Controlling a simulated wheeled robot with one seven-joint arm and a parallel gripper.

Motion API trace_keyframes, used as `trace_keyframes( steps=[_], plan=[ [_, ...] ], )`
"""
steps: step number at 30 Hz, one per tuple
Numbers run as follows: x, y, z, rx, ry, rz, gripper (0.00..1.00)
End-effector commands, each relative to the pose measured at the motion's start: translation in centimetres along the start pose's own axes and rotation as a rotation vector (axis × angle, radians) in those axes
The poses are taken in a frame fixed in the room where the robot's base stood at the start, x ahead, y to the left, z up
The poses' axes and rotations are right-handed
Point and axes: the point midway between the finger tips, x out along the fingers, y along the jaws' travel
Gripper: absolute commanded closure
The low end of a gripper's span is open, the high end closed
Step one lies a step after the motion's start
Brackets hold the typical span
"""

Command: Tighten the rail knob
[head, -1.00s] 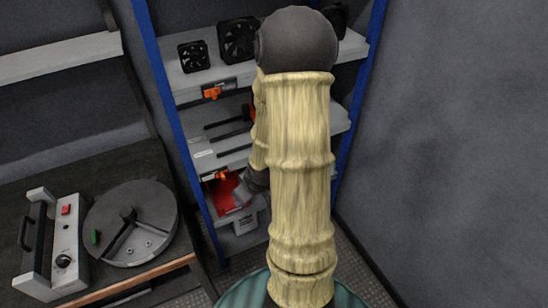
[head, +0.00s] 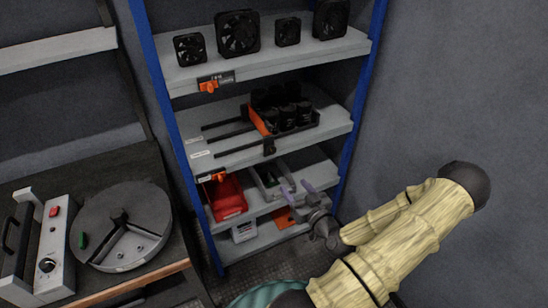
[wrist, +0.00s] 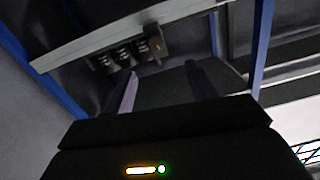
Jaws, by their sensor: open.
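A rack of black capacitors (head: 285,108) with an orange end plate sits on the middle shelf, with dark rails (head: 228,136) running left from it. A small dark fitting (head: 269,147) at the front rail may be the rail knob; it is too small to be sure. My gripper (head: 299,188) is open and empty, lower right of that fitting, in front of the lower shelf. In the wrist view my gripper (wrist: 163,72) shows two spread fingers with nothing between them. Dark cylinders, probably the capacitors (wrist: 125,55), show blurred beyond them.
Blue posts (head: 352,110) frame the shelves. Several fans (head: 237,34) stand on the top shelf. A red bin (head: 225,197) and grey bin (head: 270,180) are below. A bench with a round device (head: 122,228) is at left.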

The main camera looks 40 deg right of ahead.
Motion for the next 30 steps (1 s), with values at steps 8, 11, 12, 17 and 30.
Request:
trace_keyframes(
  steps=[8, 11, 12, 17, 30],
  plan=[
    [-0.5, 0.8, -0.5, 0.005, 0.050, 0.031, 0.44],
    [-0.5, 0.8, -0.5, 0.005, 0.049, 0.030, 0.44],
    [-0.4, 0.8, -0.5, 0.005, 0.048, 0.030, 0.44],
    [0.4, 0.8, -0.5, 0.004, 0.048, 0.028, 0.44],
    [7.4, 0.9, -0.9, 0.005, 0.048, 0.027, 0.44]
  ],
)
